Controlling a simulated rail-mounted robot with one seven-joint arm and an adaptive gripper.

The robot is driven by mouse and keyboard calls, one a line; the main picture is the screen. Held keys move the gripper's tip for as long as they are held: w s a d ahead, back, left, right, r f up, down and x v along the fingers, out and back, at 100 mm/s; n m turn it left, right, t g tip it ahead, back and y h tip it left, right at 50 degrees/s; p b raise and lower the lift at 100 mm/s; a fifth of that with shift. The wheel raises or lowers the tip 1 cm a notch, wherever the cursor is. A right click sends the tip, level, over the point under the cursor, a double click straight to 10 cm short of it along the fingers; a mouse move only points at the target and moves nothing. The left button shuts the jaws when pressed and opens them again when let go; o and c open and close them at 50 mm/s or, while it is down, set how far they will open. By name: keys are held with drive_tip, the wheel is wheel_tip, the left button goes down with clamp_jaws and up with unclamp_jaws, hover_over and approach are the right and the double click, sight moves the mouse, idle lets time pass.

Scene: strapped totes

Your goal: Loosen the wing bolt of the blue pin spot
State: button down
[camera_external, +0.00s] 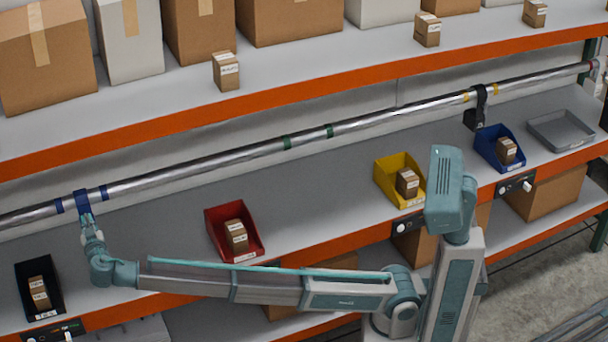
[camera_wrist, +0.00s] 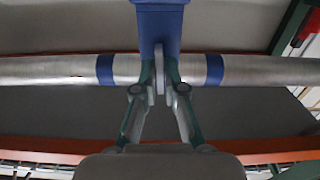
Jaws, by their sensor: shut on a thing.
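The blue pin spot's clamp (camera_external: 82,201) hangs on the metal pipe (camera_external: 216,161) at the far left, between two blue tape bands. In the wrist view the blue clamp (camera_wrist: 159,27) is at the top centre, in front of the pipe (camera_wrist: 60,71). A pale flat piece that looks like the wing bolt (camera_wrist: 158,86) sits below it. My gripper (camera_wrist: 160,78) is shut on this wing bolt, one finger on each side. In the external view my gripper (camera_external: 88,222) is directly below the clamp. The lamp body cannot be made out.
Red (camera_external: 252,214), yellow (camera_external: 386,168) and blue (camera_external: 490,152) bins and a grey tray (camera_external: 570,128) stand along the shelf. A black clamp (camera_external: 480,98) hangs on the pipe at right. An orange-edged shelf (camera_external: 300,92) runs above.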

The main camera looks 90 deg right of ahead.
drive_tip(key=shift+f, duration=0.1)
drive_tip(key=shift+w+a+f+n+b, duration=0.1)
drive_tip(key=shift+n+b, duration=0.25)
drive_tip(key=shift+n, duration=3.95)
drive_tip(key=shift+w+n+b, duration=0.1)
drive_tip(key=shift+n+b, duration=0.25)
drive_tip(key=shift+n, duration=3.95)
drive_tip(key=c, duration=1.3)
unclamp_jaws()
drive_tip(key=shift+a, duration=0.1)
